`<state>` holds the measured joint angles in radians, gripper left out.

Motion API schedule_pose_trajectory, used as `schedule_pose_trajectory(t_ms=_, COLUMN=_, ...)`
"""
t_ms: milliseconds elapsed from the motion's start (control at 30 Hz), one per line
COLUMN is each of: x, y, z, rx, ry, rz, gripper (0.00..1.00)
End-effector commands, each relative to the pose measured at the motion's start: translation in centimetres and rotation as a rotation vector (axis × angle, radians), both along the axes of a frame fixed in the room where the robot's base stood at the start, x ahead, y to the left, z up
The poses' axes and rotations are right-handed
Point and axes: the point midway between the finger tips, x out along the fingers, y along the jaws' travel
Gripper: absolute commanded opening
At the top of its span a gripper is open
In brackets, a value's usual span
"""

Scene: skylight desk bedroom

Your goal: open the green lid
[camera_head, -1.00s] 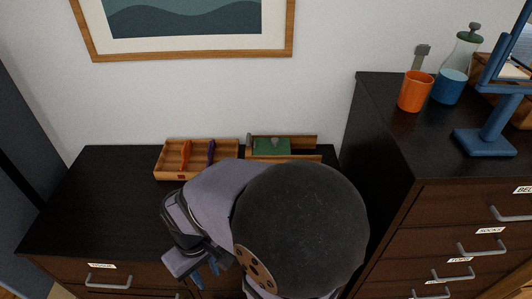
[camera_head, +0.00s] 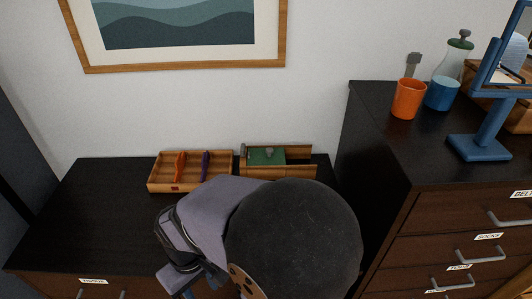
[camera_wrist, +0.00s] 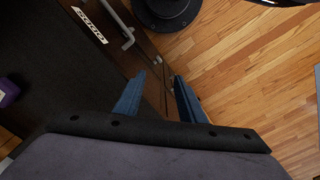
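A green lid (camera_head: 267,156) with a grey knob lies in a long wooden box (camera_head: 302,172) at the back of the low black dresser. It covers the left part of the box, and the right part looks uncovered. My gripper (camera_wrist: 158,95) is empty, its two blue fingers apart over the dresser front and wooden floor in the wrist view. In the head view it is partly cut off at the bottom edge, nearer the camera than the box and to its left. The lid is not in the wrist view. My arm stands in front of the box.
A wooden tray (camera_head: 165,187) with an orange and a purple item sits left of the box. The taller dresser (camera_head: 385,150) on the right bears an orange cup (camera_head: 408,99), a green-topped flask (camera_head: 443,93) and a blue stand (camera_head: 480,148). The low dresser's left top is clear.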

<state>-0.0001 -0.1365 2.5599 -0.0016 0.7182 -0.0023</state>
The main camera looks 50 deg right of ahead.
Motion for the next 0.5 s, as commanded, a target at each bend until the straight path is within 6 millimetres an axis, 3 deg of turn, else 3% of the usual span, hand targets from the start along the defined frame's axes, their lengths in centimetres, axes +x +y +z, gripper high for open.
schedule_pose_trajectory(t_ms=167, x=0.0, y=0.0, z=4.0, rx=0.0, ry=0.0, rz=0.001, gripper=0.36)
schedule_pose_trajectory(t_ms=500, x=0.1, y=-0.1, z=13.9, rx=-0.004, ry=0.002, rz=0.008, gripper=0.36)
